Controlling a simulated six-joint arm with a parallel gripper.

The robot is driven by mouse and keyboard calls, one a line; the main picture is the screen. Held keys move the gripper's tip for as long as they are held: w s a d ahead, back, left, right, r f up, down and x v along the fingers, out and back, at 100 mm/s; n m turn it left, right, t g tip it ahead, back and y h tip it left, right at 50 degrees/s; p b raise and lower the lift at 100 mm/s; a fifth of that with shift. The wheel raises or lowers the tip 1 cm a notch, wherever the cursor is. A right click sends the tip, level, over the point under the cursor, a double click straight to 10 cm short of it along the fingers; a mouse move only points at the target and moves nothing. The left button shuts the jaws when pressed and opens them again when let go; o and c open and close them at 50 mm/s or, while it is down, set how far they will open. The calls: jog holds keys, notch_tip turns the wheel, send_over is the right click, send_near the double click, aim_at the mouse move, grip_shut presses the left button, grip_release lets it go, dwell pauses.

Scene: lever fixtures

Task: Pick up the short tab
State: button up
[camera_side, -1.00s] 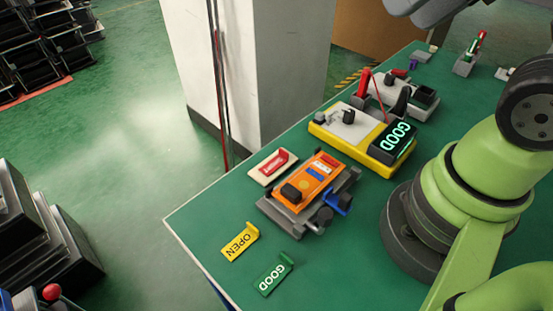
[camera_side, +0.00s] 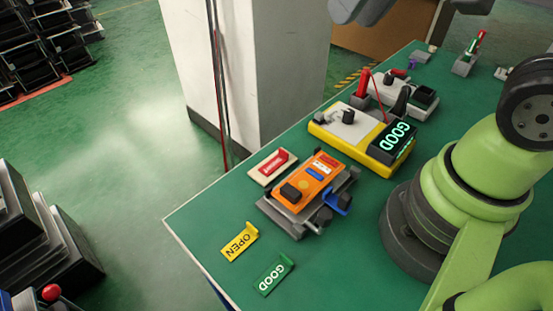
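A red tab (camera_side: 274,163) with small white lettering, too small to read, lies on a cream holder (camera_side: 260,175) at the back left of the bench, beside the orange device. A yellow tab (camera_side: 239,242) marked OPEN and a green tab (camera_side: 275,275) marked GOOD lie flat at the front left. No tab in view shows a readable SHORT label. A grey part of my arm hangs at the top edge; my gripper's fingers are out of frame.
An orange device (camera_side: 310,184) sits in a grey fixture with a blue lever (camera_side: 338,200). A yellow tester (camera_side: 365,155) has a display reading GOOD and a red probe (camera_side: 363,84) standing behind. Bare green bench (camera_side: 205,215) surrounds the tabs. A white pillar (camera_side: 262,70) rises behind.

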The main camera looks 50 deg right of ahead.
jog(key=w+f+n+g+h, duration=0.1)
jog(key=w+f+n+g, duration=0.15)
jog(key=w+f, duration=0.65)
jog(key=g, duration=0.3)
send_over(281, 155)
jog(key=shift+n+t+h, duration=0.25)
jog(key=shift+h, duration=0.05)
jog(key=f, duration=1.3)
jog(key=shift+w+d+f, duration=0.15)
jog(key=shift+w+d, duration=0.05)
jog(key=shift+d, duration=0.1)
jog(key=shift+w+a+f, duration=0.1)
jog(key=shift+f, duration=1.35)
jog(key=shift+w+a+f, duration=0.1)
jog(key=shift+f, duration=1.35)
grip_shut()
